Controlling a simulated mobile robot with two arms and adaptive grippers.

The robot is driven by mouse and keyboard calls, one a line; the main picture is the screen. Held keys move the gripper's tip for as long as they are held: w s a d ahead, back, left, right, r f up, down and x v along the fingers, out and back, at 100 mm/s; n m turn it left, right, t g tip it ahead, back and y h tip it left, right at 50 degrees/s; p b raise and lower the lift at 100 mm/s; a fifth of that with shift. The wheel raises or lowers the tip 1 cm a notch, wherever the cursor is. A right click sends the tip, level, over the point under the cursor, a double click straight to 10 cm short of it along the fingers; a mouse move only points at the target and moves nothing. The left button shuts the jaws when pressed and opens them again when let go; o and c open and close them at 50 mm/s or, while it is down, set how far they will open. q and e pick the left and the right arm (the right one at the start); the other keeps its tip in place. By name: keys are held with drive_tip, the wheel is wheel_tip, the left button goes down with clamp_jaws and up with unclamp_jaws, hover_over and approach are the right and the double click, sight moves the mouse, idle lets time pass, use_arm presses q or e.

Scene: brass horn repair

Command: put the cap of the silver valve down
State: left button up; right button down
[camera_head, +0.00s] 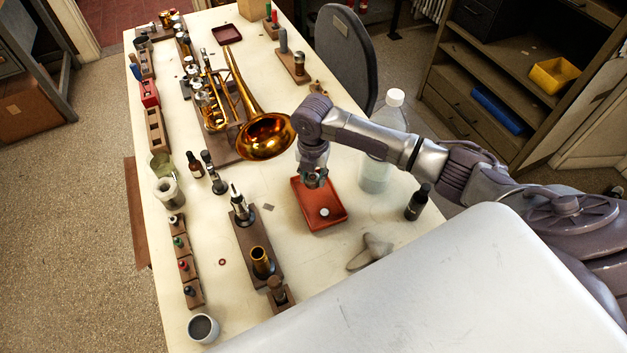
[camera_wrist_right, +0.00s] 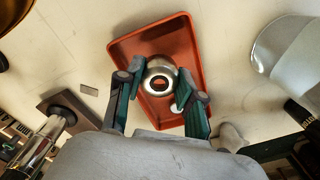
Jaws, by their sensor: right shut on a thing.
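My right gripper (camera_head: 314,182) hangs over the red-orange tray (camera_head: 306,211). In the right wrist view my right gripper (camera_wrist_right: 160,84) is shut on a round silver cap (camera_wrist_right: 158,70) with a dark hole in its middle. The cap is above the tray (camera_wrist_right: 150,40); the gap to the tray floor is hard to judge. A small pale round piece (camera_head: 324,212) lies in the tray, and it also shows beside a finger in the wrist view (camera_wrist_right: 178,109). A silver valve (camera_head: 240,207) stands upright in a wooden block. My left gripper is out of view.
A brass trumpet (camera_head: 268,138) lies behind the tray to the left. A large white-capped bottle (camera_head: 375,174) stands close on the right, with a small dark bottle (camera_head: 417,203) past it. A grey cloth (camera_head: 371,251) lies in front.

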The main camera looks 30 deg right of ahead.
sight(313, 183)
wheel_tip(313, 183, down, 3)
drive_tip(key=shift+r, duration=0.2)
drive_tip(key=shift+f, duration=0.1)
drive_tip(key=shift+f, duration=0.15)
drive_tip(key=c, duration=0.7)
unclamp_jaws()
wheel_tip(313, 183, up, 12)
drive_tip(key=shift+r, duration=0.2)
drive_tip(key=shift+s+f, duration=0.1)
drive_tip(key=shift+s, duration=0.05)
